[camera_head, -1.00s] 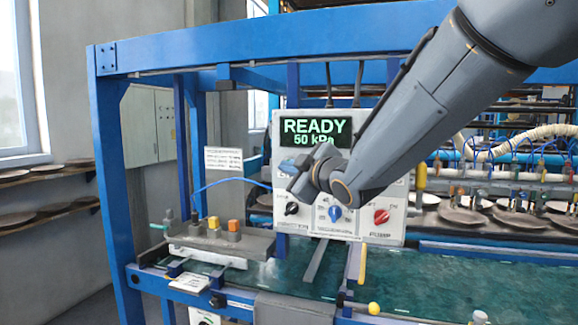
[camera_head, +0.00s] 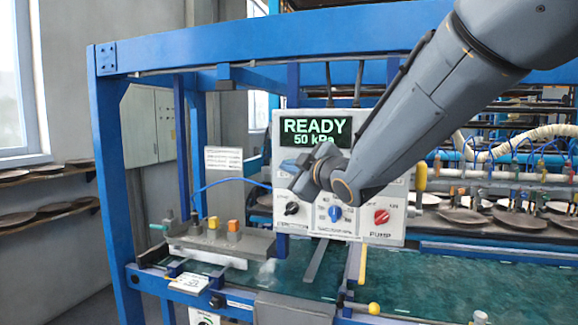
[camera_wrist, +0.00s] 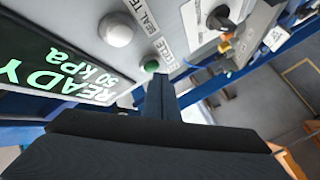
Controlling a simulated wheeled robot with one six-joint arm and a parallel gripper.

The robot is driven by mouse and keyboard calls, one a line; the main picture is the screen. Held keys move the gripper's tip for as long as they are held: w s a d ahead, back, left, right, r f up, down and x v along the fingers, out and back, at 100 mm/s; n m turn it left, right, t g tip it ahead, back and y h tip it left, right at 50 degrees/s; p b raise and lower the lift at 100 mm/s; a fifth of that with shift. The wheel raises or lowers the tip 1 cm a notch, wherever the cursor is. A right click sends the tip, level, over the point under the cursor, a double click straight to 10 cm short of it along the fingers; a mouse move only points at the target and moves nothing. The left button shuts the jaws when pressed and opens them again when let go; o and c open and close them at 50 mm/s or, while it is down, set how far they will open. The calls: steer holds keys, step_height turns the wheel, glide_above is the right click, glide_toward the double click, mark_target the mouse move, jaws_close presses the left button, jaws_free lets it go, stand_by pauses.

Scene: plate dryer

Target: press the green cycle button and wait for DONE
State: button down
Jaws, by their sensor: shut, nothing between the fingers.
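The green cycle button (camera_wrist: 151,66) shows in the wrist view on the pale panel, beside a partly covered label. My gripper (camera_wrist: 161,82) is shut and empty, its fingertips close to the button; I cannot tell whether they touch it.
A grey domed button (camera_wrist: 116,29) sits near the green one. Below my wrist are a black knob (camera_head: 291,208), a blue knob (camera_head: 335,213) and a red pump knob (camera_head: 381,216). A blue frame post (camera_head: 112,200) stands left; a plate rack lies right.

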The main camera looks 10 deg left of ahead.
steer(key=shift+w, duration=0.5)
stand_by(0.4)
steer(key=shift+s, duration=0.1)
steer(key=shift+s+b, duration=0.35)
steer(key=shift+s, duration=0.45)
steer(key=shift+s, duration=0.15)
